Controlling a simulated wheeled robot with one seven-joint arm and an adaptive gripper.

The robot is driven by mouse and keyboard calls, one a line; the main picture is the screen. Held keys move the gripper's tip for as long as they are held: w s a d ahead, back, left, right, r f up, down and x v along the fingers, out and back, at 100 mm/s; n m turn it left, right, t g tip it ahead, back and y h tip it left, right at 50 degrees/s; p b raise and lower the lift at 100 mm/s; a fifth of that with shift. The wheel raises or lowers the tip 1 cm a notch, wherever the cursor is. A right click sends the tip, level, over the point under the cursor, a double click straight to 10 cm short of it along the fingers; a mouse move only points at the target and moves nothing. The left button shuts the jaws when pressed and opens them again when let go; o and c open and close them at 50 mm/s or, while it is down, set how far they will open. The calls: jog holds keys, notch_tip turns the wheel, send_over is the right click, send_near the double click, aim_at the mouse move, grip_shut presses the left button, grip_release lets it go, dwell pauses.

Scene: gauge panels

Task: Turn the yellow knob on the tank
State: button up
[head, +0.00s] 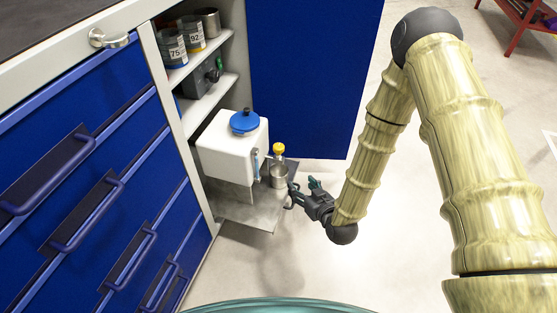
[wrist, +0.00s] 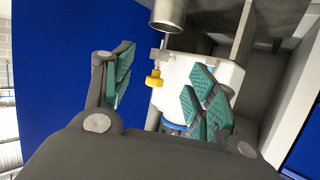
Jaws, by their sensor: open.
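The white tank (head: 228,150) with a blue cap (head: 244,122) stands on the low pull-out shelf of the open cabinet. The yellow knob (head: 278,149) shows at the tank's right side, above a metal cup (head: 279,178). My gripper (head: 303,189) is open and empty, just right of the cup and lower in the picture than the knob. In the wrist view, the yellow knob (wrist: 153,80) appears between the spread fingers, beyond their tips, apart from both. The tank (wrist: 185,70) lies behind it, partly hidden by the right finger. The metal cup (wrist: 168,14) is at the top edge.
The blue cabinet door (head: 312,75) stands open behind the tank. Upper shelves hold numbered cans (head: 173,50) and a dark device (head: 202,78). Blue drawers with handles (head: 45,172) line the left. The floor (head: 300,255) in front of the shelf is clear.

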aim_at(281, 152)
jog(key=w+a+r+t+b, duration=0.1)
jog(key=w+a+b, duration=0.1)
jog(key=w, duration=0.2)
jog(key=w+a+r+t+y+b, duration=0.1)
jog(key=w+a+b, duration=0.2)
jog(key=w, duration=0.2)
jog(key=w+a+r+n+t+y+b, duration=0.1)
jog(key=w+a+b, duration=0.1)
jog(key=w, duration=0.3)
jog(key=shift+w+a+b, duration=0.2)
jog(key=shift+w+b, duration=0.05)
jog(key=shift+b, duration=0.3)
jog(key=shift+w+a+r, duration=0.1)
jog(key=shift+w+a, duration=0.2)
jog(key=shift+w, duration=0.25)
jog(key=c, duration=1)
